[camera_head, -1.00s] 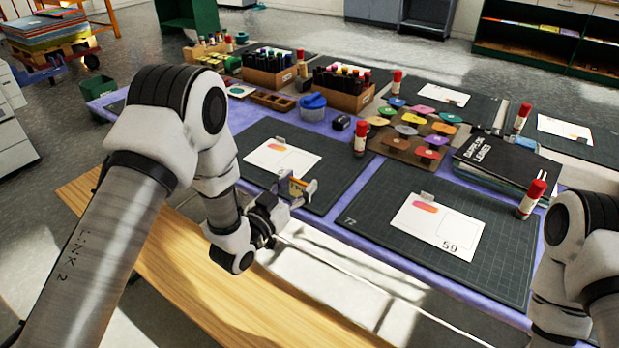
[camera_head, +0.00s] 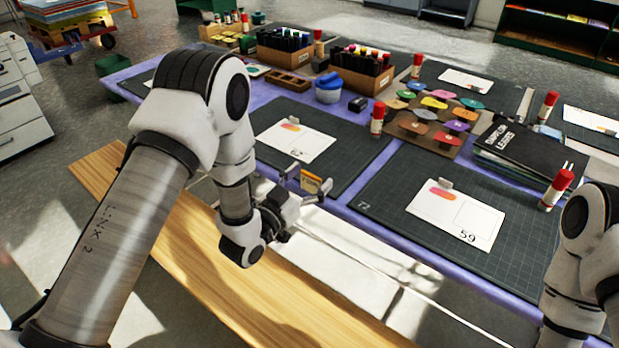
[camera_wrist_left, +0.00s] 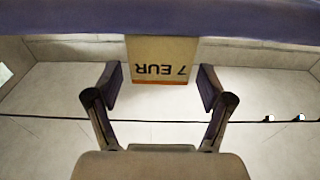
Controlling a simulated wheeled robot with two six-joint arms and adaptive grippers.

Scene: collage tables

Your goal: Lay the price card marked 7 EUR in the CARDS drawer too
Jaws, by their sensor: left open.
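The price card marked 7 EUR (camera_wrist_left: 163,60) shows upside down in the left wrist view, at the purple edge and between my left fingers. In the head view it is a small tan card (camera_head: 311,183) near the table's front edge. My left gripper (camera_head: 308,181) is open around it; the wrist view shows its fingers (camera_wrist_left: 160,88) on either side of the card. I cannot tell what supports the card. A pale surface with raised sides lies below in the wrist view; no CARDS label is readable. My right gripper is out of view; only its arm shows at right.
The purple table (camera_head: 407,258) holds dark cutting mats (camera_head: 388,205), white sheets (camera_head: 456,218), marker boxes (camera_head: 357,80), glue sticks (camera_head: 377,118) and a black book (camera_head: 520,147). A wooden bench top (camera_head: 190,262) lies below my left arm.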

